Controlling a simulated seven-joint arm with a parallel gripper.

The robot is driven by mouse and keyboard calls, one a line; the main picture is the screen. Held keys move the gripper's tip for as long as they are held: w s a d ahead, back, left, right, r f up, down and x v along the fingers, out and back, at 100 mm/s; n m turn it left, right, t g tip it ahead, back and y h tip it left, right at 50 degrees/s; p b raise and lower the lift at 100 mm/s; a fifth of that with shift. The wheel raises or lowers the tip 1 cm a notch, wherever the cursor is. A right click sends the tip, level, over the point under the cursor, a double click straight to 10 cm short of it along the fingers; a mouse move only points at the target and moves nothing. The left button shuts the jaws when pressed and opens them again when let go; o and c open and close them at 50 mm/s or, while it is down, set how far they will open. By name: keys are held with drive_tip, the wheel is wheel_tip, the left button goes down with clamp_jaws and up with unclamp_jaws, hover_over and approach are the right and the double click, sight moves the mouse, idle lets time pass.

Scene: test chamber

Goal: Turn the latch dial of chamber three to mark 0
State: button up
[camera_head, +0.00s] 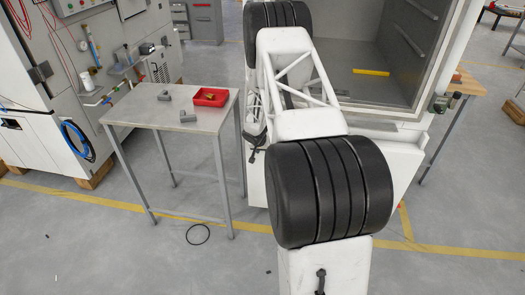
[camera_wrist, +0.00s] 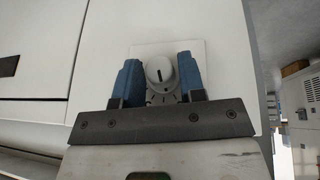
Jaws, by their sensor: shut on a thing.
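The latch dial (camera_wrist: 159,74) is a round, light grey knob with a dark pointer line, roughly upright in the wrist picture and tilted slightly. It sits on a pale square plate (camera_wrist: 198,47) on a white panel. Some dark marks show below the knob, too small to read. My gripper (camera_wrist: 159,66) has its two blue fingers on either side of the knob, shut on it. In the head view the dial and my gripper cannot be made out; my arm covers part of the chamber (camera_head: 437,60) there.
The chamber stands open with a yellow bar (camera_head: 371,72) inside. A grey metal table (camera_head: 150,104) on the left holds a red tray (camera_head: 210,97) and small grey parts (camera_head: 179,123). A white cabinet with hoses (camera_head: 75,80) stands far left. Floor in front is mostly clear.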

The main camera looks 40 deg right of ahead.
drive_tip(key=shift+d+g+h, duration=0.1)
drive_tip(key=shift+g+h, duration=0.3)
drive_tip(key=shift+g, duration=0.1)
drive_tip(key=shift+w+n+g+h, duration=0.15)
drive_tip(key=shift+n+g+h, duration=0.35)
drive_tip(key=shift+g+h, duration=0.9)
drive_tip(key=o, duration=0.8)
drive_tip(key=shift+a, duration=0.2)
